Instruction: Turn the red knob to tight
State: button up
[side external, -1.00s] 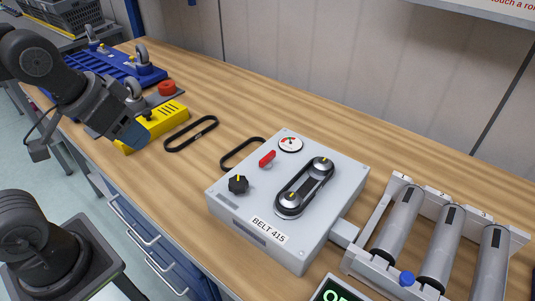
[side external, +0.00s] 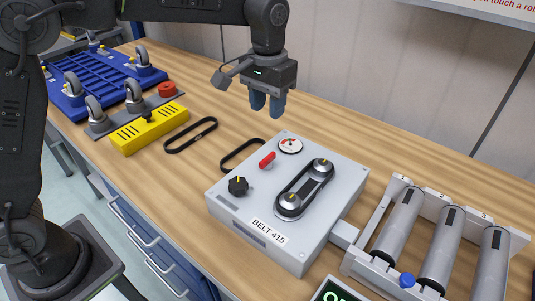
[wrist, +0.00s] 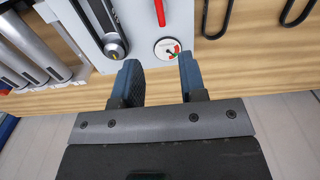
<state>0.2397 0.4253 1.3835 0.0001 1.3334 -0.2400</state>
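The red knob (side external: 267,159) is a slim red lever on top of the grey BELT 415 box (side external: 232,210). It lies between the black knob (side external: 238,186) and the dial gauge (side external: 290,146). In the wrist view the red knob (wrist: 160,12) is cut by the top edge, beyond the gauge (wrist: 167,48). The gauge has red and green zones. My gripper (side external: 267,104) points down above the bench, near the back of the box and clear of the red knob. In the wrist view its blue fingers (wrist: 158,80) are apart with nothing between them.
A belt on two pulleys (side external: 305,188) lies on the box. Loose black belts (side external: 190,134) lie left of it, with a yellow block (side external: 148,130) and blue caster frame (side external: 100,78) beyond. Rollers (side external: 438,245) stand right. The bench behind the box is clear.

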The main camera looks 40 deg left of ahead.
aim_at(267, 157)
notch_tip(267, 157, down, 14)
jog(key=shift+r, duration=0.15)
dwell(0.3)
jog(key=shift+c, duration=0.4)
grip_shut()
